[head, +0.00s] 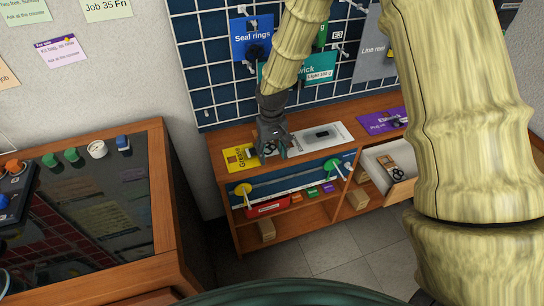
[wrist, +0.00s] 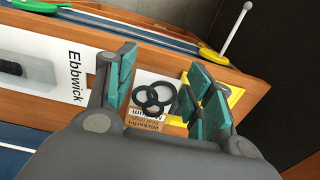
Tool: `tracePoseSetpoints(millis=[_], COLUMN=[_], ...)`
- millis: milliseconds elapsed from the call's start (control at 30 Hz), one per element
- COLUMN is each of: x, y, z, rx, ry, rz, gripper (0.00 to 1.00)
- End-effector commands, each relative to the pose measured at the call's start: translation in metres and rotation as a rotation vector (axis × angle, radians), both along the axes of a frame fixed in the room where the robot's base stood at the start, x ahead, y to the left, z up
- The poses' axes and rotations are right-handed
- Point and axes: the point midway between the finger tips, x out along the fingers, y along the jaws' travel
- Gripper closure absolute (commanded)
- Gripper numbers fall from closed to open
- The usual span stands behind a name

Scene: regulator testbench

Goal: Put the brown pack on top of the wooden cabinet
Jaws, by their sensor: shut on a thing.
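The brown pack (wrist: 147,120), with black rings pictured on a white part, sits between the teal finger pads of my gripper (wrist: 163,92) in the wrist view. My gripper is shut on it. In the head view my gripper (head: 272,148) is over the left part of the top of the wooden cabinet (head: 231,140), beside the yellow sign. It points down and mostly hides the pack there. I cannot tell whether the pack touches the cabinet top.
A yellow Grease sign (head: 237,160) and a white Ebbwick card (head: 325,136) lie on the cabinet top. An open white drawer (head: 400,190) at right holds a similar pack with rings. A dark-topped bench (head: 105,220) stands at left. A pegboard (head: 205,70) rises behind.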

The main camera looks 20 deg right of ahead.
Motion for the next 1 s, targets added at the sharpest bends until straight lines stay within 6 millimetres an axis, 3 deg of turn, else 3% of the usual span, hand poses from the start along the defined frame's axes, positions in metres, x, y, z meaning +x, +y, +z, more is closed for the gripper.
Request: tracePoseSetpoints(millis=[233, 667, 700, 800, 1000], x=[-0.001, -0.001, -0.001, -0.001, -0.001], y=[0.000, 0.000, 0.000, 0.000, 0.000], z=[-0.024, -0.031, -0.030, -0.030, -0.030], rx=[0.000, 0.000, 0.000, 0.000, 0.000], ry=[0.002, 0.001, 0.001, 0.001, 0.001], rz=[0.000, 0.000, 0.000, 0.000, 0.000], gripper=[0.64, 0.64, 0.42, 0.26, 0.26])
